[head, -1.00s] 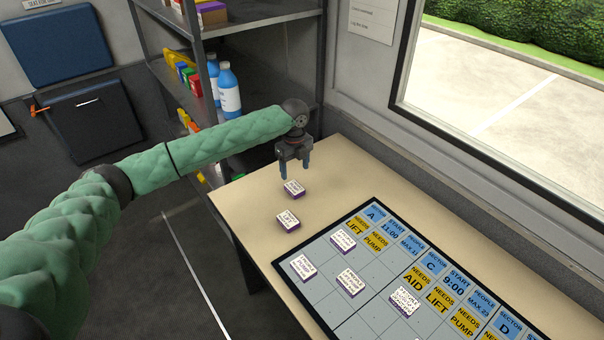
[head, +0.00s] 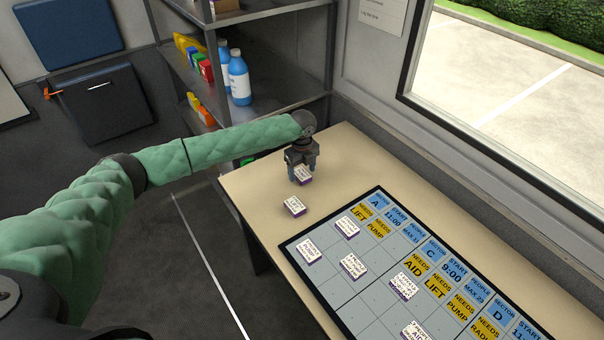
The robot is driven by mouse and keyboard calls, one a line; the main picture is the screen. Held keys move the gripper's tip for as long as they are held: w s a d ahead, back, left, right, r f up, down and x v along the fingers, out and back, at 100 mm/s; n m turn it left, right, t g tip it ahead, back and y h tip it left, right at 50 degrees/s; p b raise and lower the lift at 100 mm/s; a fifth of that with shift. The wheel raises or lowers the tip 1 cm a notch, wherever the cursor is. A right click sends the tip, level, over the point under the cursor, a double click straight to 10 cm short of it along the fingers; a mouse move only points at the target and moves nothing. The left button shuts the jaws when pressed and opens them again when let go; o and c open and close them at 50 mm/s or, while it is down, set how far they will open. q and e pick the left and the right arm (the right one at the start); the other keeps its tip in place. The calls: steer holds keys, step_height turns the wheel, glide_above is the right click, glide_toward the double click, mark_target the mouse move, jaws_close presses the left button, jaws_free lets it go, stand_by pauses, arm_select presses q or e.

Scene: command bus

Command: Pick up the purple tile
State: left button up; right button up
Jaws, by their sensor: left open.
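My left gripper (head: 302,175) points down over the far end of the table, its fingers open around a white-topped tile with purple sides (head: 304,176). I cannot tell whether the fingers touch it. A second such purple-sided tile (head: 294,206) lies on the bare table just nearer. More tiles with white printed tops and purple edges lie on the grid board (head: 372,297), among them one near its far corner (head: 347,227) and one at its left edge (head: 309,251). The print on the tiles is too small to read surely. My right gripper is not in view.
The beige table (head: 258,187) runs along a wall with a window (head: 520,90). A metal shelf (head: 285,70) with blue bottles (head: 239,78) stands behind the arm. Bare tabletop lies right of the gripper.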

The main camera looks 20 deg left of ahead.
arm_select(q)
steer(key=shift+f, duration=0.2)
steer(key=shift+r, duration=0.1)
steer(key=shift+c, duration=0.2)
steer(key=c, duration=1)
steer(key=shift+c, duration=0.2)
